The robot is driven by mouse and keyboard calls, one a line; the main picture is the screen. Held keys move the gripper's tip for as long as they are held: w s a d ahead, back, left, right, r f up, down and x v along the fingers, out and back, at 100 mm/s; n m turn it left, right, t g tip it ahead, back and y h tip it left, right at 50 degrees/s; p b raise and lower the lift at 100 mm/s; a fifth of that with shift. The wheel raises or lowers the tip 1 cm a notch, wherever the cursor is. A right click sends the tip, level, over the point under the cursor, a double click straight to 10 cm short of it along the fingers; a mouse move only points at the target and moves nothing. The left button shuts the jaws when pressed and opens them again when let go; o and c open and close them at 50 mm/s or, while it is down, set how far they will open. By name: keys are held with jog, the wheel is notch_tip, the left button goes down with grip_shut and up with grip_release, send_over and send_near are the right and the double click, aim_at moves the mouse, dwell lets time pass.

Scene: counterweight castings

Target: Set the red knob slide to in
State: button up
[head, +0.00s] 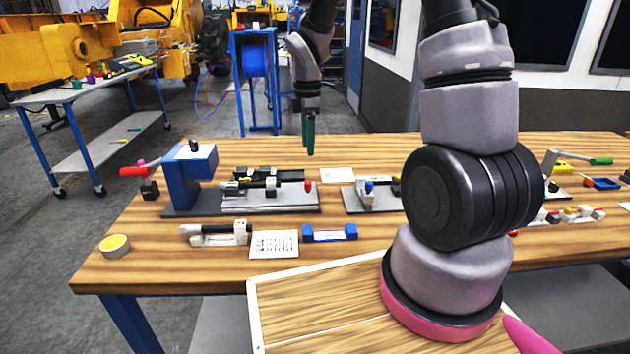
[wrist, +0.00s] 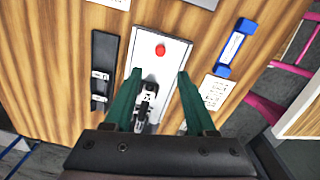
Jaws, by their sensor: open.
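The red knob (head: 308,186) stands near the right end of a light plate (head: 290,200) on the bench. In the wrist view, the red knob (wrist: 160,50) lies just beyond my fingertips, near the far end of the plate (wrist: 174,50). A black and white slide mechanism (head: 262,187) sits on the same plate; in the wrist view it (wrist: 147,97) shows between my green fingers. I cannot tell how the knob joins it or whether the slide is in or out. My gripper (head: 310,150) is open and empty, above and behind the plate in the head view; it also shows in the wrist view (wrist: 160,74).
A blue clamp frame (head: 190,178) stands left of the plate. A black rail (wrist: 104,70) lies beside it. A printed card (head: 273,244), a blue block (head: 330,233) and another black and white clamp (head: 217,233) lie in front. Another fixture (head: 368,194) stands to the right.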

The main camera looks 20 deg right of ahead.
aim_at(308, 182)
jog(key=shift+n, duration=0.4)
notch_tip(308, 182, down, 12)
jog(key=shift+w+f, duration=0.1)
grip_shut()
dwell(1.4)
